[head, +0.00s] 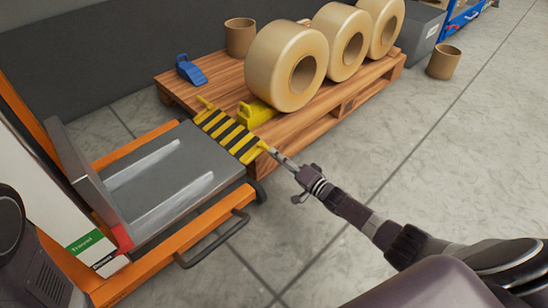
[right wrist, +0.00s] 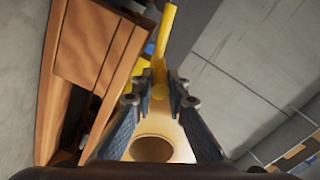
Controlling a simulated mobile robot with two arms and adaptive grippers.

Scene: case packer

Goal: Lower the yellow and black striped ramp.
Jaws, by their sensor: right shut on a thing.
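The yellow and black striped ramp (head: 230,133) extends from the end of the grey platform (head: 160,178) toward the wooden pallet. It looks close to flat; I cannot tell whether its far edge touches the pallet. A yellow bar sticks out from its near right corner, and it also shows in the right wrist view (right wrist: 166,38). My right gripper (head: 271,152) is shut on this yellow bar. In the right wrist view its fingers (right wrist: 160,92) stand on both sides of the bar's end. My left gripper is not in view.
The wooden pallet (head: 336,112) holds three large tape rolls (head: 268,65), a small brown roll (head: 240,37), a blue tool (head: 190,70) and a yellow block (head: 257,111). An orange frame with a dark handle (head: 215,240) is on the left. The floor at right is mostly clear.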

